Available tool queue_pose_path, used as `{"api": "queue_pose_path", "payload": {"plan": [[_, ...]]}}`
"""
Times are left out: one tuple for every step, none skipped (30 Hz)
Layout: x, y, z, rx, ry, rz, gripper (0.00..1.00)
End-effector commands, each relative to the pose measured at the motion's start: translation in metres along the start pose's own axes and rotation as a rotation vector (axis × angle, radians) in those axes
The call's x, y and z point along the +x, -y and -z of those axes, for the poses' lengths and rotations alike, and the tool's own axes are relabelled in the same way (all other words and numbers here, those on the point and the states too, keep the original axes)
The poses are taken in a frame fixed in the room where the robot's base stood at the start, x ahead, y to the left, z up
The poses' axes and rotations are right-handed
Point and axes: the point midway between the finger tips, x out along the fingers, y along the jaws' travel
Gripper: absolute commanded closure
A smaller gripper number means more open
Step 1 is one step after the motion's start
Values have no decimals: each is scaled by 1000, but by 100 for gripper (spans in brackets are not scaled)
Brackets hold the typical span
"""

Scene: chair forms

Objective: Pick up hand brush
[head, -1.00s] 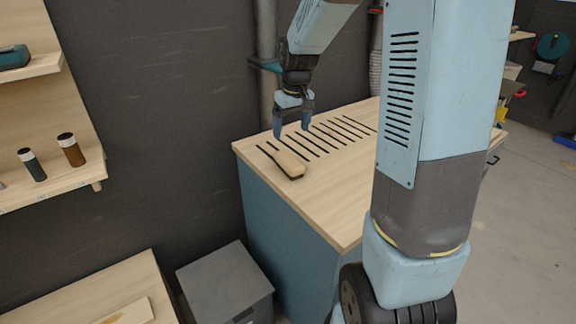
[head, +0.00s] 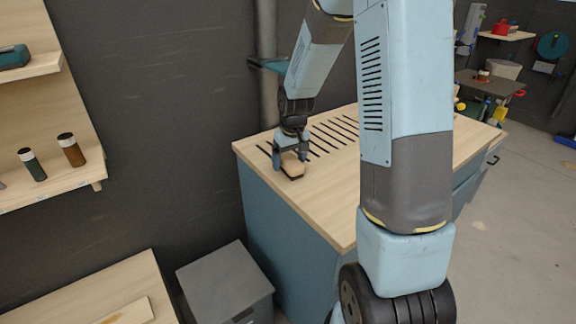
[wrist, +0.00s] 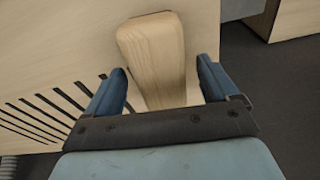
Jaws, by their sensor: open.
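The hand brush (head: 293,167) lies on the slotted wooden worktop, near its left corner. In the head view its far part is hidden behind my gripper (head: 290,160). My gripper is low over the brush and open. In the wrist view the pale wooden brush (wrist: 155,50) runs between the two blue fingers of my gripper (wrist: 162,83). A gap shows between the brush and each finger, wider on the right. The brush's lower end in that view is hidden by the gripper's body.
The worktop (head: 335,205) is a blue-sided cabinet with black slots behind the brush; its front area is bare. A dark wall stands behind it. A grey bin (head: 225,285) stands at its left foot. Shelves with two bottles (head: 71,150) hang at the left.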

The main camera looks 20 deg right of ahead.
Motion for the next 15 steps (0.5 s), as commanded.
{"api": "queue_pose_path", "payload": {"plan": [[6,0,0,-1,2,1,13],[8,0,0,-1,1,0,13],[10,0,0,-1,1,0,13],[12,0,0,-1,0,0,13],[13,0,0,-1,0,0,13],[13,0,0,-1,0,0,13],[13,0,0,-1,0,-1,13],[13,0,0,0,0,-1,13],[13,0,0,0,-1,-1,13],[13,0,0,0,-1,-1,13],[13,0,0,0,-1,-1,13],[13,0,0,0,-1,-1,13],[13,0,0,0,-1,-1,16],[13,0,0,0,-1,-1,19],[13,0,0,0,-1,-1,22]]}}
